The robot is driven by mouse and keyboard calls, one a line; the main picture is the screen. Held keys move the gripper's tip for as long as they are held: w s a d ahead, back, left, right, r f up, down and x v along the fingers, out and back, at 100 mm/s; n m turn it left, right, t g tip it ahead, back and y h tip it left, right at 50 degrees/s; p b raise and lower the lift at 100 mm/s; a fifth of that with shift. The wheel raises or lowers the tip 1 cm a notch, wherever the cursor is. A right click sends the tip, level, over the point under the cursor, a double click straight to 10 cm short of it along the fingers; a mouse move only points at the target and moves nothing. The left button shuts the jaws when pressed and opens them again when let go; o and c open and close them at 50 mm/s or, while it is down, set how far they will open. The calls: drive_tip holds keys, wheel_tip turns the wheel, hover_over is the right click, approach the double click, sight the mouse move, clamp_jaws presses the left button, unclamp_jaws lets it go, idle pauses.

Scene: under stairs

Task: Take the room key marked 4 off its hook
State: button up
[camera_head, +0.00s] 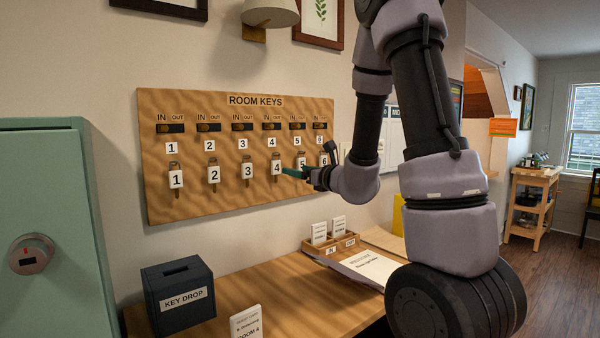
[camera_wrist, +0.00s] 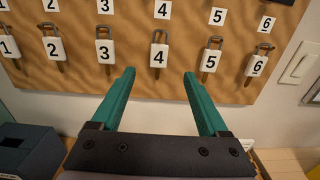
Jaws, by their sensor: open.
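The room key marked 4 (camera_head: 277,168) hangs on its hook on the wooden ROOM KEYS board (camera_head: 240,101). In the wrist view its white tag (camera_wrist: 159,56) hangs upright, with a metal loop above it. My gripper (camera_head: 286,170) is close to the board, beside key 4 in the head view. In the wrist view my gripper (camera_wrist: 160,74) has its two teal fingers apart, one on each side of key 4 and slightly below its tag. Nothing is between the fingers that I can see as held. Whether the tips reach the key's depth is not clear.
Key 3 (camera_wrist: 105,52) and key 5 (camera_wrist: 210,60) hang close on either side of the fingers. A KEY DROP box (camera_head: 178,293) stands on the wooden counter (camera_head: 275,285) below. A green cabinet (camera_head: 45,220) is at the left.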

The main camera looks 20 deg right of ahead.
sight(277, 165)
drive_tip(key=x, duration=1)
drive_tip(key=shift+r, duration=0.1)
clamp_jaws()
idle(1.4)
